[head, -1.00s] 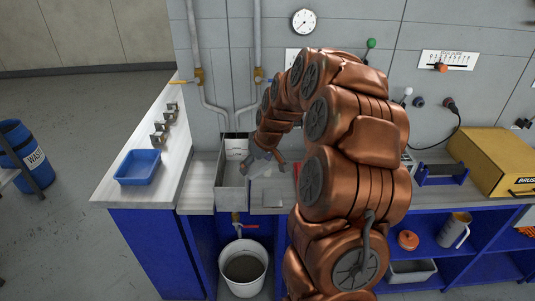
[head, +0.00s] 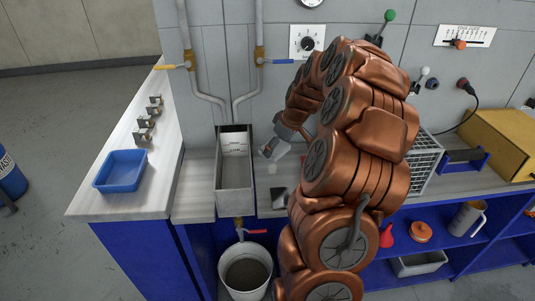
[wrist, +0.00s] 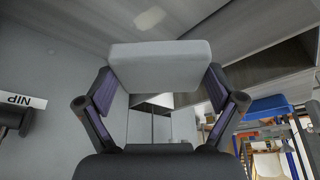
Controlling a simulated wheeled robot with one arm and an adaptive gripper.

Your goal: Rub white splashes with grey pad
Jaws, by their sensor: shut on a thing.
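My gripper (wrist: 160,88) is shut on the grey pad (wrist: 160,66), a light grey block held across both fingers in the wrist view. In the head view the pad (head: 275,149) is small at the end of my arm, just right of the metal trough and above the counter. A pale whitish splash (wrist: 150,17) shows on a grey surface beyond the pad in the wrist view. A small pale spot (head: 272,169) also shows on the counter below the pad in the head view. The pad appears apart from both marks. My arm hides part of the counter.
The metal trough (head: 234,185) stands left of my gripper, with pipes behind it and a bucket (head: 245,272) below. A blue tray (head: 121,170) sits on the left counter. A wire rack (head: 425,160) and yellow box (head: 500,143) stand right of my arm.

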